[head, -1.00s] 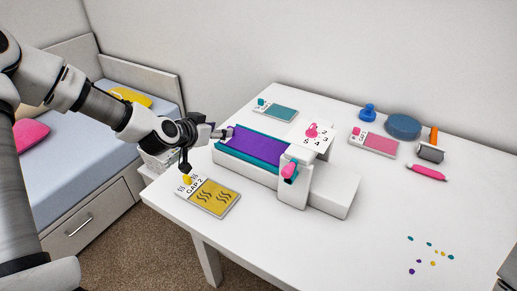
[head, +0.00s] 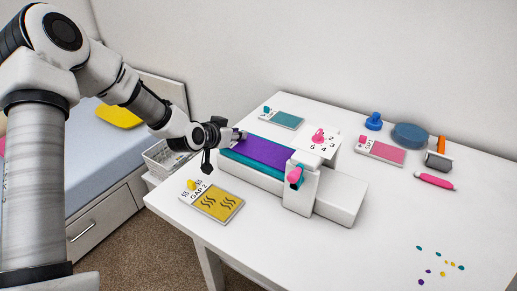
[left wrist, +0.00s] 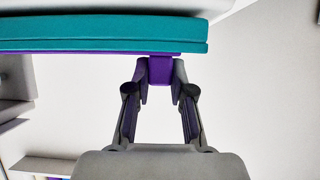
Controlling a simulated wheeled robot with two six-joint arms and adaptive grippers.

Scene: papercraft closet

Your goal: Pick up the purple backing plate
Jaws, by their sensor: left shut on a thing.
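The purple backing plate (head: 264,152) is a flat panel at the teal-edged bed of a white press-like device (head: 250,179). My left gripper (head: 238,137) is at the plate's left end, shut on its small tab. In the left wrist view, the purple tab (left wrist: 160,70) is between the fingertips. There a thin purple edge of the plate runs along the thick teal slab (left wrist: 100,33). I cannot tell whether the plate is clear of the slab. My right gripper is not in view.
A yellow GAP 2 card (head: 217,202) lies in front of the device. A wire basket (head: 165,157) stands at left. The table's front right is largely clear.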

